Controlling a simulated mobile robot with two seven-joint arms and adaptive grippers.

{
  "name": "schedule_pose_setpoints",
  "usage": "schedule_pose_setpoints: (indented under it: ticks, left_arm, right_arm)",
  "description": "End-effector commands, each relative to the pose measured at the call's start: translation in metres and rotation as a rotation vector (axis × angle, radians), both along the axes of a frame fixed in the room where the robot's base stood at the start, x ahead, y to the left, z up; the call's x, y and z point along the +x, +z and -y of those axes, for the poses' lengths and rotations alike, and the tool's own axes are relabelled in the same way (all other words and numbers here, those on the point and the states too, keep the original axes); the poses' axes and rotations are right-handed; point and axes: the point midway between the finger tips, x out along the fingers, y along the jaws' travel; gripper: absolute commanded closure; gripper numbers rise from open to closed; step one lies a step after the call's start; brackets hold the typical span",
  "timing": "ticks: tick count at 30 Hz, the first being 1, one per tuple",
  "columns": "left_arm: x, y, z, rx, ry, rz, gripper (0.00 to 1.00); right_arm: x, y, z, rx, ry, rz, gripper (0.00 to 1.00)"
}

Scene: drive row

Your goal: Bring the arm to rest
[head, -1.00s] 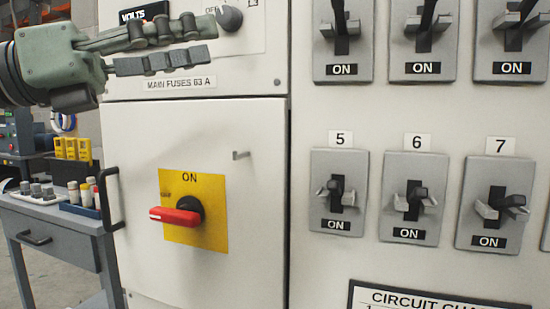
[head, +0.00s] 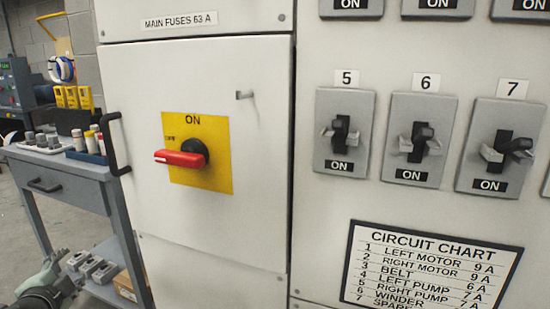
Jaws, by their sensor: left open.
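My left gripper (head: 46,278) shows only in part at the lower left corner of the head view, low beside the cabinet and in front of the bench's lower shelf. It is open and I see nothing held in it; its fingers are hard to make out. It is apart from the red switch handle (head: 178,158), which lies level and points left on its yellow plate (head: 213,183). The plate reads ON at the top. My right gripper is not in view.
The white cabinet door (head: 235,225) is closed, with a black pull handle (head: 112,148) at its left edge. Breakers 5, 6 and 7 (head: 338,160) stand above a circuit chart (head: 430,262). A grey bench (head: 75,205) with small parts stands at the left.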

Motion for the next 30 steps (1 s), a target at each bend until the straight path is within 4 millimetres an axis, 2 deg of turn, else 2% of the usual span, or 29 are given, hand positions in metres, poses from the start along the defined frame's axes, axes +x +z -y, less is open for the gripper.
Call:
schedule_pose_setpoints:
  ticks: [1, 3, 6, 12, 17, 18, 23, 26, 30]
  left_arm:
    - [-0.022, -0.032, -0.013, -0.014, 0.053, -0.079, 0.47]
    - [-0.048, -0.064, -0.027, -0.030, 0.118, -0.170, 0.47]
    - [-0.082, -0.099, -0.041, -0.045, 0.193, -0.274, 0.47]
    - [-0.143, -0.147, -0.061, -0.059, 0.307, -0.440, 0.47]
    - [-0.189, -0.174, -0.073, -0.062, 0.385, -0.556, 0.47]
    - [-0.197, -0.183, -0.068, -0.084, 0.399, -0.573, 0.47]
    - [-0.214, -0.219, -0.026, -0.226, 0.424, -0.586, 0.47]
    - [-0.225, -0.241, 0.004, -0.318, 0.442, -0.599, 0.47]
    - [-0.241, -0.273, 0.060, -0.474, 0.472, -0.620, 0.47]
  right_arm:
    - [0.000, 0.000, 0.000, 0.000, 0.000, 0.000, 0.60]
    - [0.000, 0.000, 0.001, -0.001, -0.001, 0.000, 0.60]
    - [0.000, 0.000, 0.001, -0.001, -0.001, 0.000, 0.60]
    - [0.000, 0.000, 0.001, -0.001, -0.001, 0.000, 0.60]
    - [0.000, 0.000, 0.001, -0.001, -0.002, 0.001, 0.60]
    - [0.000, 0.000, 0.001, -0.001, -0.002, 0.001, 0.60]
    - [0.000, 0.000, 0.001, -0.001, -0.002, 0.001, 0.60]
    - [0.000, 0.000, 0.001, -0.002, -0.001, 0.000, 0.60]
    - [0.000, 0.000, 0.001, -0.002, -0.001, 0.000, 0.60]
